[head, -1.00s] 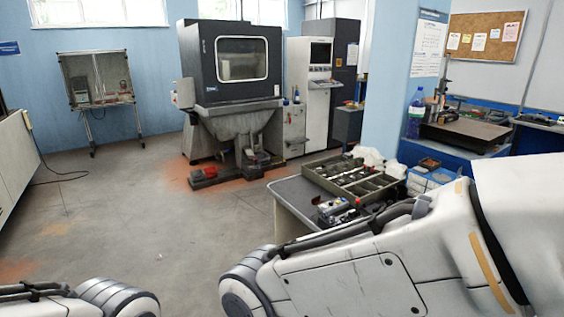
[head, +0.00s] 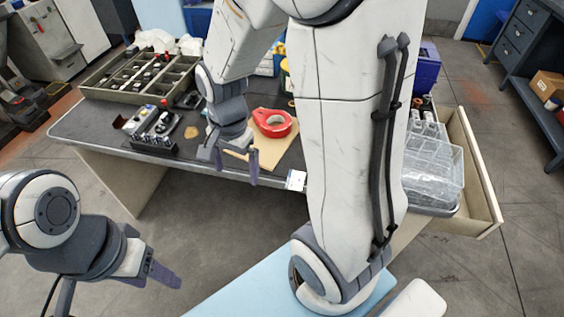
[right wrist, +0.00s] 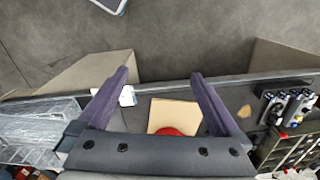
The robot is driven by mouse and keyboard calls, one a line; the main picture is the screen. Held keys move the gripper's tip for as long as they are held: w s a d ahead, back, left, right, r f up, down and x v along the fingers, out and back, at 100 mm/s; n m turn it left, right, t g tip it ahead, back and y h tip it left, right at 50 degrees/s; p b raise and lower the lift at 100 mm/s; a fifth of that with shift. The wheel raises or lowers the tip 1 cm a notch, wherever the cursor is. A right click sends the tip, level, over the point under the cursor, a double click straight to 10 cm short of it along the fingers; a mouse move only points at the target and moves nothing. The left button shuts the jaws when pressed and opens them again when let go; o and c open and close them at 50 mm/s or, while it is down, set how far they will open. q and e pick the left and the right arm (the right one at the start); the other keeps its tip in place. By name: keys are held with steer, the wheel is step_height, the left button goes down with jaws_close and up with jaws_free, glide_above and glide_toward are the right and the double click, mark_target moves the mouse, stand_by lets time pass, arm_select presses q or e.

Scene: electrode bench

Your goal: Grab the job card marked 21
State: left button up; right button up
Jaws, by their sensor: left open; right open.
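A small white card (head: 296,180) with dark print sits at the bench's front edge, just left of my right arm in the head view. Its marking is too small to read. It also shows in the right wrist view (right wrist: 127,95), beside the left finger. My right gripper (head: 235,166) is open and empty, near the front edge and left of the card in the head view. Its two fingers show spread in the right wrist view (right wrist: 160,80). My left gripper (head: 160,270) is open and empty, low at the left, away from the bench.
A divided parts tray (head: 100,90) and a small dark holder (head: 150,145) are at the left. Clear plastic boxes (head: 432,170) stand at the right. My right arm hides the bench's middle.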

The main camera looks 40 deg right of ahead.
steer(key=w+d+f+m, duration=0.2)
steer(key=d+f+m, duration=0.2)
steer(key=d+m, duration=0.6)
steer(key=m, duration=0.6)
glide_above(296, 180)
step_height(296, 180, down, 8)
steer(key=shift+f, duration=3)
steer(key=shift+c, duration=0.3)
steer(key=shift+a, duration=0.1)
steer(key=c, duration=0.9)
